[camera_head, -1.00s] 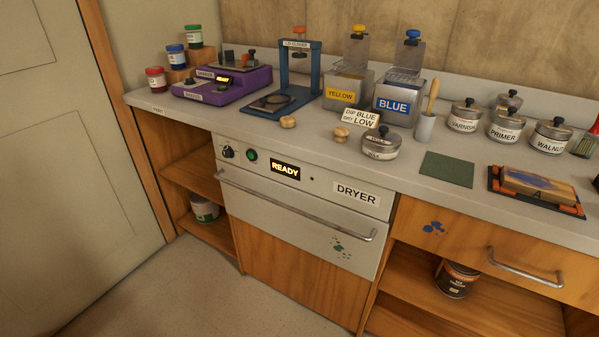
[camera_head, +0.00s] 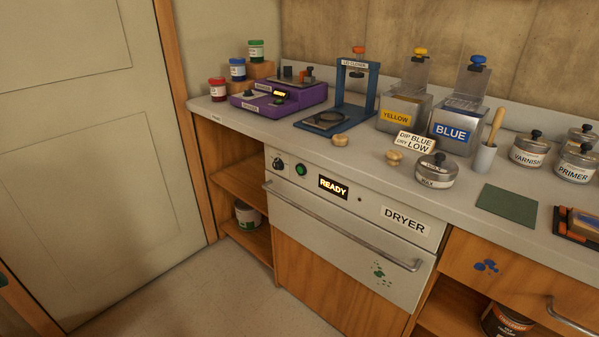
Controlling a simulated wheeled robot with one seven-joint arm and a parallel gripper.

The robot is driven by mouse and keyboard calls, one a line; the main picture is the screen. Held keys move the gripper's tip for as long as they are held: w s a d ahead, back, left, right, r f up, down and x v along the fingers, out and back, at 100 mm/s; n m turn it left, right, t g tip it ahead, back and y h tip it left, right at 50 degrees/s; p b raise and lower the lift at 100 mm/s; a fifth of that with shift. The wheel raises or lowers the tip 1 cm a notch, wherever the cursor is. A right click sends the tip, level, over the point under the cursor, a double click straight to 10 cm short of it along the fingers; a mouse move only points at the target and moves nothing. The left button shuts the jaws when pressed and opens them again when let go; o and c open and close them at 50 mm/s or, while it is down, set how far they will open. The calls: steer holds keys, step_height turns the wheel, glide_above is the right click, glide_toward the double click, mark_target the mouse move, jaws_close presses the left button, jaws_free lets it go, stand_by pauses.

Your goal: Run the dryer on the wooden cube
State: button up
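The dryer (camera_head: 350,245) is built in under the counter, with a pale front, a long bar handle (camera_head: 340,232) and a DRYER label. Its front panel looks shut. Its display (camera_head: 333,188) reads READY. Left of the display are a green button (camera_head: 301,170) and a black dial (camera_head: 278,164), whose setting is too small to read. A small sign (camera_head: 415,143) on the counter says "DIP BLUE DRY LOW". No wooden cube is visible; the dryer's inside is hidden. My gripper is not in view.
The counter holds a purple device (camera_head: 278,100), a blue-framed press (camera_head: 345,100), a YELLOW tank (camera_head: 400,112), a BLUE tank (camera_head: 455,125), two round wooden pieces, a WAX tin (camera_head: 436,172) and a green mat (camera_head: 506,204). Floor (camera_head: 215,295) before the dryer is clear.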

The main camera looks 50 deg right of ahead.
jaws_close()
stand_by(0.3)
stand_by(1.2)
